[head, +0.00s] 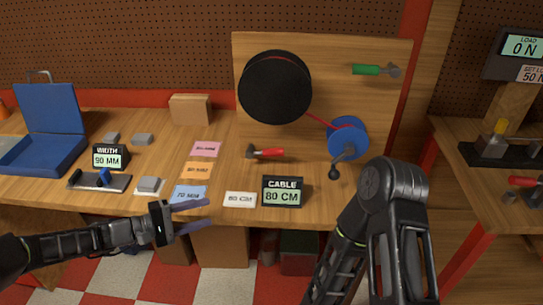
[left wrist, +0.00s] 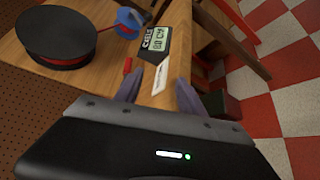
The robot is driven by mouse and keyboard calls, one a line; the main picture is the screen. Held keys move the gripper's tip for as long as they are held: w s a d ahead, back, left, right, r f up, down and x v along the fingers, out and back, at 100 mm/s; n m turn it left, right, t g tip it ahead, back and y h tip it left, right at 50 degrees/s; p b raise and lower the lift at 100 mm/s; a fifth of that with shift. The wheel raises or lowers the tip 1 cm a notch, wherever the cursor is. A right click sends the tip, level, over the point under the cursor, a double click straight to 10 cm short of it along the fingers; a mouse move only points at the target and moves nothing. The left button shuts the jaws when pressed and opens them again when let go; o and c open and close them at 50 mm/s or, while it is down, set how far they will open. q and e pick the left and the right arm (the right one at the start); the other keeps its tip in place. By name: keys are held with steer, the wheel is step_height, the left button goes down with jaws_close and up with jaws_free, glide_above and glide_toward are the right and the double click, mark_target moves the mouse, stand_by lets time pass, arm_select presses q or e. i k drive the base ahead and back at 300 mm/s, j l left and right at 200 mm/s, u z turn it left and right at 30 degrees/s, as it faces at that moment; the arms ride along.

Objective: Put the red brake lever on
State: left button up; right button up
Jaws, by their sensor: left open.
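A lever with a red handle and dark metal end (head: 266,153), likely the red brake lever, lies roughly level below the black drum (head: 275,87) at the wooden board's foot. A small red part, probably its handle, shows in the left wrist view (left wrist: 127,66). My left gripper (head: 205,213) is open and empty at the bench's front edge, left of and nearer than this lever. In the left wrist view its fingers (left wrist: 159,90) stand apart near a white card (left wrist: 161,76). My right arm is at the lower right, but its gripper is not seen.
A red cable runs from the drum to a blue reel (head: 347,138) with a crank. A green-handled lever (head: 372,70) is above it. The cable display (head: 283,191) reads 80 CM. Coloured cards and a blue case (head: 50,108) are left. Another red handle (head: 523,181) is on the right bench.

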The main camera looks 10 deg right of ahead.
mark_target(249, 154)
steer(key=i+l, duration=0.1)
steer(key=l, duration=0.25)
steer(key=i+l, duration=0.15)
steer(key=l, duration=0.25)
steer(key=i+l, duration=0.1)
steer(key=l, duration=0.25)
